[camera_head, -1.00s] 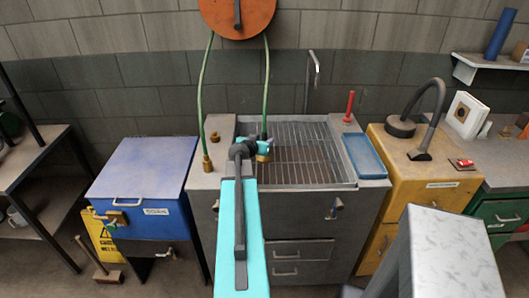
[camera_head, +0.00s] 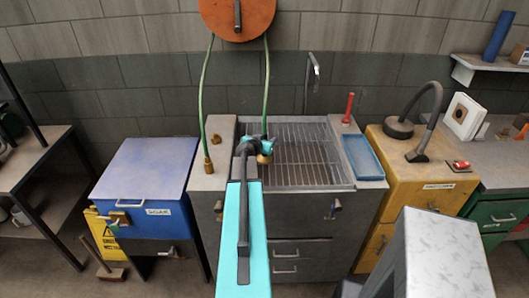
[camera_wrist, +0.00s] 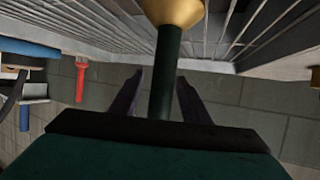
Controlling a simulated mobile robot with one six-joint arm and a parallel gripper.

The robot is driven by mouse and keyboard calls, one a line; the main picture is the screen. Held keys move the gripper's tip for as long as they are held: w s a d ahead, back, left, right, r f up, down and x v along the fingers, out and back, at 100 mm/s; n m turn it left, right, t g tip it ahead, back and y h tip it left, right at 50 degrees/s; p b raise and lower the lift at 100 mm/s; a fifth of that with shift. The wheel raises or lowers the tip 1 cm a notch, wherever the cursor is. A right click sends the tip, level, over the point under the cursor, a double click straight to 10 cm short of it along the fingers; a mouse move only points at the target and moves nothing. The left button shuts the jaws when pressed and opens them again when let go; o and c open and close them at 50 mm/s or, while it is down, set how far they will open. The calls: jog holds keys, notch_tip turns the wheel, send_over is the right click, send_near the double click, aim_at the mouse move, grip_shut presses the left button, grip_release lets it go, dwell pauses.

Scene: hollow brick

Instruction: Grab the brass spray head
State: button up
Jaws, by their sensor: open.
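The brass spray head (camera_head: 264,159) hangs at the lower end of the right-hand green hose, over the left edge of the sink grate. It also shows at the top edge of the wrist view (camera_wrist: 174,9), partly cut off. My gripper (camera_head: 268,144) is at the hose just above the brass part. In the wrist view my gripper (camera_wrist: 160,76) has its two dark fingers apart, one on each side of the green hose (camera_wrist: 166,75). The fingers show gaps to the hose. The brass lies beyond the fingertips in that view.
The left hose ends in another brass fitting (camera_head: 208,165). A small brass piece (camera_head: 217,138) lies on the counter. An orange reel (camera_head: 237,18) hangs above. A grey faucet (camera_head: 313,72), a red-handled item (camera_head: 348,107) and a blue tray (camera_head: 363,161) are to the right.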

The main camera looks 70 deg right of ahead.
jog(key=shift+d, duration=0.1)
dwell(0.5)
grip_shut()
